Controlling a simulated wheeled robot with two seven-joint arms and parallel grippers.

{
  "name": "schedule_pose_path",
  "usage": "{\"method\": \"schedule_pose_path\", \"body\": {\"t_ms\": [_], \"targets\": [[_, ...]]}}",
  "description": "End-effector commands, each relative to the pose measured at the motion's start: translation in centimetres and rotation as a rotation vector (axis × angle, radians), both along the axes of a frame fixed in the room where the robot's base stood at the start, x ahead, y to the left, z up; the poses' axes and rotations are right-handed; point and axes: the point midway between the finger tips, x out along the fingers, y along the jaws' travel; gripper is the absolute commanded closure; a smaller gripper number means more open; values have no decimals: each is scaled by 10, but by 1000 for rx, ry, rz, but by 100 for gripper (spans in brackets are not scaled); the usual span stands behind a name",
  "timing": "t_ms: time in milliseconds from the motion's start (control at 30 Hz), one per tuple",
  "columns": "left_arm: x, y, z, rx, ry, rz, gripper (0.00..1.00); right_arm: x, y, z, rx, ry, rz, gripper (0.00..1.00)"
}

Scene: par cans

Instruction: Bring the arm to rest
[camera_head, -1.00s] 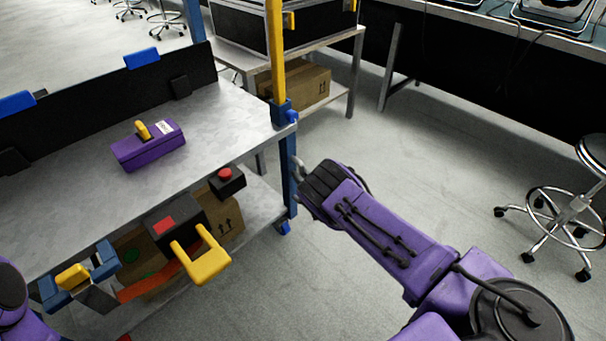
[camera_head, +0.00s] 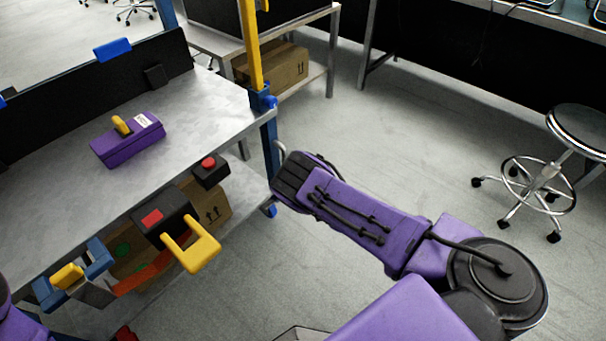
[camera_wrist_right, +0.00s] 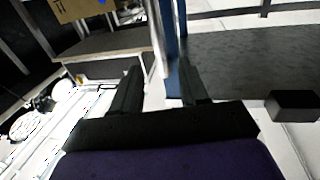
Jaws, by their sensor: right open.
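My right arm (camera_head: 350,215) comes in from the lower right of the head view and reaches left. Its hand end is low beside the blue leg at the workbench's right corner. I cannot tell whether it touches the leg. The right gripper's fingers are mostly hidden in the head view. In the right wrist view the right gripper (camera_wrist_right: 160,72) has its two dark fingers apart, with nothing held between them. A purple part of my left side shows at the lower left edge of the head view; the left gripper is out of view.
The grey workbench (camera_head: 60,205) carries a purple case (camera_head: 127,145) with a yellow handle. A red-button box (camera_head: 209,170) and a yellow bracket (camera_head: 195,255) sit at its front edge. A stool (camera_head: 580,130) stands right. Floor between is clear. A cardboard box (camera_head: 285,70) is behind.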

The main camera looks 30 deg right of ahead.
Motion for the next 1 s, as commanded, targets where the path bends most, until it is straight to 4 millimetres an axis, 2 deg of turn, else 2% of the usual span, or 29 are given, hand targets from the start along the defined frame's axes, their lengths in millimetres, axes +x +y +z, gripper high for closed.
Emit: {"method": "schedule_pose_path", "body": {"t_ms": [167, 633, 733, 767, 867, 933, 1000], "targets": [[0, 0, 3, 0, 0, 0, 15, -14, -1, 0, -1, 1, 1, 56], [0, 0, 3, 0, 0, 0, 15, -14, -1, 0, 0, -1, 1, 56], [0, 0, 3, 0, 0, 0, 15, -17, -3, -10, -15, 49, -8, 56], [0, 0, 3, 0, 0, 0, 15, -25, -9, -19, -35, 97, -29, 56], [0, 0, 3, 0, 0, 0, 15, -79, -32, -58, -68, 315, -159, 56], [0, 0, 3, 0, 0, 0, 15, -134, -48, -80, -68, 501, -288, 56], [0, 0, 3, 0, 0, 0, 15, -187, -52, -93, -47, 668, -400, 56]]}}
